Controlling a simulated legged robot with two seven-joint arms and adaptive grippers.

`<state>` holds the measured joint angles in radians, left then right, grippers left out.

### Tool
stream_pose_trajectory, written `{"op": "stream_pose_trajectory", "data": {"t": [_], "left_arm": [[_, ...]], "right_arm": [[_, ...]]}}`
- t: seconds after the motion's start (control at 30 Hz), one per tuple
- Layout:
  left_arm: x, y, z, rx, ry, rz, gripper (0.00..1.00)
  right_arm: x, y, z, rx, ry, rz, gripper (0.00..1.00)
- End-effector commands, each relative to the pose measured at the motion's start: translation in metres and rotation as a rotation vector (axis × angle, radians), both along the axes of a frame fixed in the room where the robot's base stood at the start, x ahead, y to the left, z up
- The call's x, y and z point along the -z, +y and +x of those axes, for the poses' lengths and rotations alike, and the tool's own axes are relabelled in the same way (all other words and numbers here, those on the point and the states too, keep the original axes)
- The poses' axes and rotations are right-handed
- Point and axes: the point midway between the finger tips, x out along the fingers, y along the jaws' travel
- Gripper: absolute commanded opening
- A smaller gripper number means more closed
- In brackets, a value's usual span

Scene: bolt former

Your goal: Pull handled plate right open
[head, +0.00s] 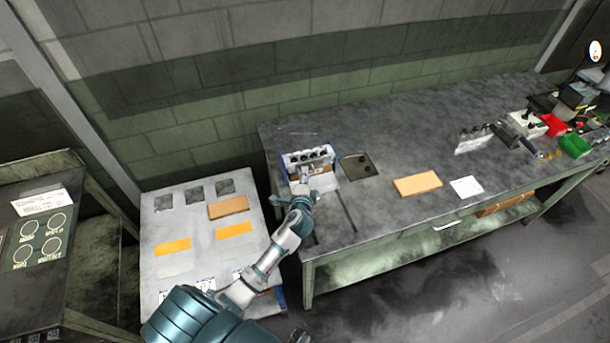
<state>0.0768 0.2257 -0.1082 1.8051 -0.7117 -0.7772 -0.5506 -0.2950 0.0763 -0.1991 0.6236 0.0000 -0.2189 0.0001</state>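A small bolt former (310,155) with blue side edges, a white front and a row of dark round parts on top stands at the left end of the dark work table. My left gripper (303,184) is at its front left side, at the end of my teal and grey arm. It is small in view and overlaps the device, so I cannot tell whether its fingers are open or touch anything. A pale plate-like surface (327,182) lies right of the gripper, at the device's front. I cannot make out a handle on it. My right gripper is not in view.
The dark table (390,150) has a square recess (358,166), an orange block (418,184) and a white card (466,187). Tools and red and green bins (574,146) stand at the far right. A lower grey table (195,215) with orange pieces is at left.

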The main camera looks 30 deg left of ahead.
Motion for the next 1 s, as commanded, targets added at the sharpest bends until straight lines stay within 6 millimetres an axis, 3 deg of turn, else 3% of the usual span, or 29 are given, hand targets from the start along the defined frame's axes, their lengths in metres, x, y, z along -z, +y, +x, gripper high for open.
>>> {"op": "stream_pose_trajectory", "data": {"t": [0.17,0.4,0.53,0.57,0.83,1.0], "left_arm": [[0.0,0.0,0.009,0.001,-0.001,0.003,0.34],[0.001,0.002,0.009,0.001,0.0,0.001,0.34],[0.002,0.004,0.009,0.0,0.0,-0.001,0.01],[0.003,0.005,0.009,0.0,0.0,-0.001,0.0],[0.004,0.007,0.007,-0.004,0.004,-0.001,0.0],[0.005,-0.014,-0.012,-0.005,0.009,-0.003,0.0]], "right_arm": [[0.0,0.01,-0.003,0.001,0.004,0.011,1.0],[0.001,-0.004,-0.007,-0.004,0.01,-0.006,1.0],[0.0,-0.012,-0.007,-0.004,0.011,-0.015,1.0],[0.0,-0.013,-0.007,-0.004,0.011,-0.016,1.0],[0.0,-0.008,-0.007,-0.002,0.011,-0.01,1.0],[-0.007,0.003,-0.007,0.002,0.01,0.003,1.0]]}}
